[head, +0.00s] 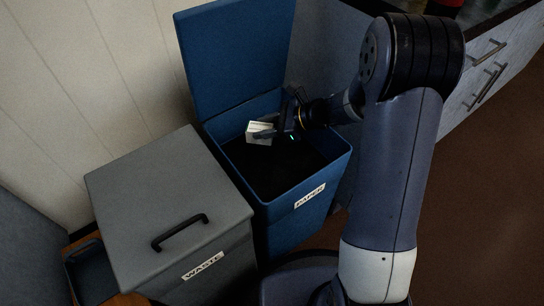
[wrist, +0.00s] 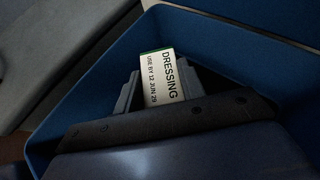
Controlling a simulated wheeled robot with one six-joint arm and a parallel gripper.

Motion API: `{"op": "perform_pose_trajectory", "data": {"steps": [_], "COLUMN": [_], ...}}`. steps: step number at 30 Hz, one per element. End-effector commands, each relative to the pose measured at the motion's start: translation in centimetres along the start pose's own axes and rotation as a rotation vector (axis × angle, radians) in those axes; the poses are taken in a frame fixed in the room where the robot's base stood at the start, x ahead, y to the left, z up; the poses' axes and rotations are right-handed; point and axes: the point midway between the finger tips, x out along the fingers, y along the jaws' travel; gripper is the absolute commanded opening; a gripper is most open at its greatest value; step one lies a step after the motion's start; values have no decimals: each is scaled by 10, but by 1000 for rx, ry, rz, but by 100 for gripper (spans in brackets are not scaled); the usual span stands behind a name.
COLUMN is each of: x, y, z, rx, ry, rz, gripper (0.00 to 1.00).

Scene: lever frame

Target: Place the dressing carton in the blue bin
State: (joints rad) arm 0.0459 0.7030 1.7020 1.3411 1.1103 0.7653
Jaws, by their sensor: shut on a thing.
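The dressing carton (head: 259,132) is a small white box over the opening of the blue bin in the head view. In the wrist view the carton (wrist: 163,78) shows a white label reading "DRESSING" and "USE BY 12 JUN 29", with a green edge. My gripper (head: 270,134) is shut on the carton, its fingers (wrist: 158,92) on either side of it. The blue bin (head: 300,212) has its lid (head: 236,55) raised and a label reading "PAPER". Its inside is dark and I cannot see what lies in it. The bin's blue walls surround the carton in the wrist view.
A grey bin (head: 165,205) labelled "WASTE" stands left of the blue bin, its lid shut, with a black handle (head: 180,232) on top. A pale wall (head: 110,70) is behind. A drawer cabinet (head: 500,75) stands at the right. Brown floor (head: 480,220) lies clear at the right.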

Motion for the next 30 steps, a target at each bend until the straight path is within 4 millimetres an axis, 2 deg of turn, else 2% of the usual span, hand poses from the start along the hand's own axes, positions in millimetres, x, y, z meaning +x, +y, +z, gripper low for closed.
{"op": "perform_pose_trajectory", "data": {"steps": [6,11,18,30], "x": [19,25,43,46], "y": [3,4,6,6], "z": [-36,-48,-83,-88], "rx": [3,1,2,0], "ry": [1,1,0,0], "rz": [0,-1,-1,-2], "gripper": [8,8,8,8]}}
